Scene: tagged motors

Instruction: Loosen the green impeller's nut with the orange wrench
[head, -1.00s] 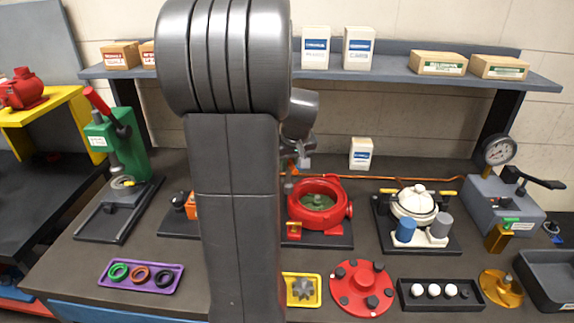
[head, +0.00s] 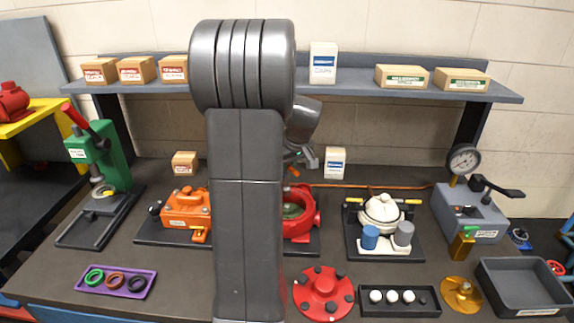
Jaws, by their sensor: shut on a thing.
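The red pump housing (head: 306,222) stands on a dark base plate in the middle of the bench, its left part hidden behind my arm. The green impeller (head: 293,210) sits inside it, partly covered; its nut cannot be made out. My gripper (head: 300,158) is above and behind the housing, partly hidden by my arm links. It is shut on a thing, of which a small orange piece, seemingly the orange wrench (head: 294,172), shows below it. The piece appears apart from the impeller. The rest of the wrench is hidden.
An orange pump (head: 185,207) stands left of my arm, and a white pump (head: 382,208) stands to the right. A red flanged cover (head: 323,292) and a tray of balls (head: 400,300) lie in front. A white box (head: 335,162) stands behind the housing. A shelf (head: 420,94) spans the back.

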